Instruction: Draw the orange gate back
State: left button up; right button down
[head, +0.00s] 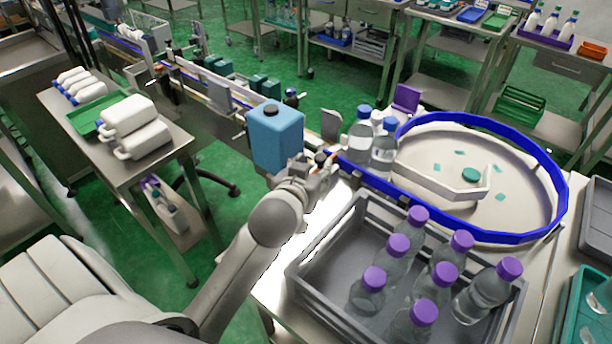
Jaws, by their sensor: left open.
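My left gripper (322,170) reaches in from the lower left to the edge of the conveyor, by the entry of the blue-rimmed round table. It is open, just right of and below a blue canister (276,138). My right gripper is not in view.
Clear bottles with blue caps (384,142) stand at the entry of the round table (525,205). A grey crate (310,262) with several purple-capped bottles is close at the right of my arm. A side table (160,165) with white jugs stands left.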

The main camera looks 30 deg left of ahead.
pick_arm(q)
jog(key=shift+v, duration=2.3)
jog(key=shift+f, duration=0.1)
